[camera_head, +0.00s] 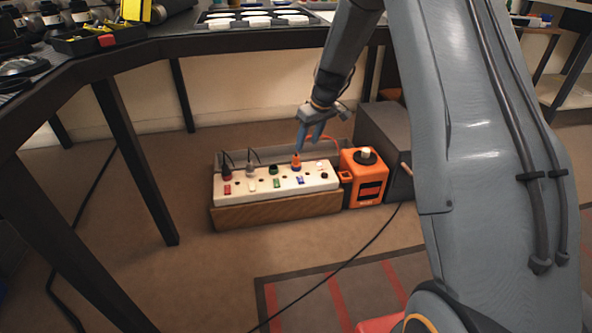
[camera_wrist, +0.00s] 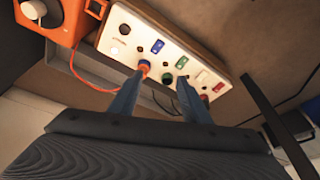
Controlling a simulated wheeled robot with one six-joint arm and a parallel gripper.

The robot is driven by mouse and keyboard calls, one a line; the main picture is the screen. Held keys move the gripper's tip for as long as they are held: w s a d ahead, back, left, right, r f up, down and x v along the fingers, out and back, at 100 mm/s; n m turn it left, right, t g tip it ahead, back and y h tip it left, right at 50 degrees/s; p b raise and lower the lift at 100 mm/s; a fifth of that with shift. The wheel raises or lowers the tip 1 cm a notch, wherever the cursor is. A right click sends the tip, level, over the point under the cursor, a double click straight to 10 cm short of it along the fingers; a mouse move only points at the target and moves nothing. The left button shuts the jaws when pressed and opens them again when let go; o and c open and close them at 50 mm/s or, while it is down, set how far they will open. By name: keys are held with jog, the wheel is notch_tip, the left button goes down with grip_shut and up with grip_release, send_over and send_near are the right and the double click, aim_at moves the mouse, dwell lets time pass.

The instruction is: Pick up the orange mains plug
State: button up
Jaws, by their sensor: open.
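The orange mains plug (camera_head: 296,161) stands in the white power strip (camera_head: 310,182) near its right part, with a red cord running toward the right. It also shows in the wrist view (camera_wrist: 144,66), at the tip of my left-hand finger, which partly hides it. My gripper (camera_head: 307,143) is open and empty, with its blue fingers just above the plug in the head view. In the wrist view my gripper (camera_wrist: 163,80) has its fingers spread, the right-hand one near the green plug (camera_wrist: 168,77). I cannot tell whether a finger touches the orange plug.
Dark red (camera_head: 226,174) and grey (camera_head: 250,169) plugs with dark cords stand to the left on the strip. An orange box (camera_head: 363,187) and a dark grey box (camera_head: 384,135) stand at its right. The dark table (camera_head: 200,44) overhangs behind. The floor in front is open, crossed by a cable.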

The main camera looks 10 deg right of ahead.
jog(key=n, duration=0.2)
send_near(297, 156)
jog(key=d+f, duration=0.1)
jog(key=f, duration=0.1)
jog(key=shift+t+y, duration=0.3)
jog(key=shift+y, duration=0.2)
jog(key=shift+a+b+x, duration=0.15)
jog(key=shift+b+x, duration=1.05)
jog(key=shift+x, duration=0.7)
jog(key=shift+a+b+x, duration=0.15)
jog(key=shift+b+x, duration=1)
jog(key=shift+x, duration=0.8)
jog(key=shift+s+r, duration=0.1)
jog(key=shift+r, duration=0.05)
grip_shut()
